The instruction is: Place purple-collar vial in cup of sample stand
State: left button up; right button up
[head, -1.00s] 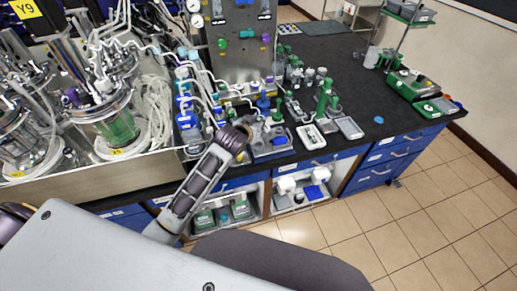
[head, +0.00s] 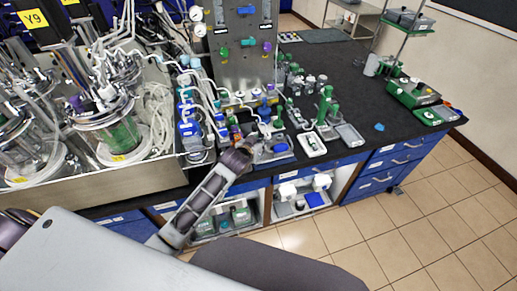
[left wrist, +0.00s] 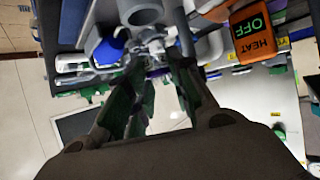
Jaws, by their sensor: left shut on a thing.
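My left gripper (head: 240,143) is at the front edge of the bench, left of a blue tray of small parts. In the left wrist view its fingers (left wrist: 153,78) reach up from the bottom and come together on something small. A bit of purple shows between the fingertips, which fits the purple-collar vial (left wrist: 157,72), but most of it is hidden. In the head view the gripper itself covers the vial. I cannot pick out the sample stand's cup for certain among the crowded small parts. My right gripper is not in view.
Glass bioreactor vessels (head: 105,115) with tubing stand at the left. A metal panel (head: 245,55) rises behind the gripper. The blue tray (head: 272,156) and a white tray (head: 312,146) lie to the right. An orange heater label (left wrist: 253,25) is close in the wrist view.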

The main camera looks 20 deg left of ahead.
pick_arm(q)
jog(key=shift+f, duration=1.9)
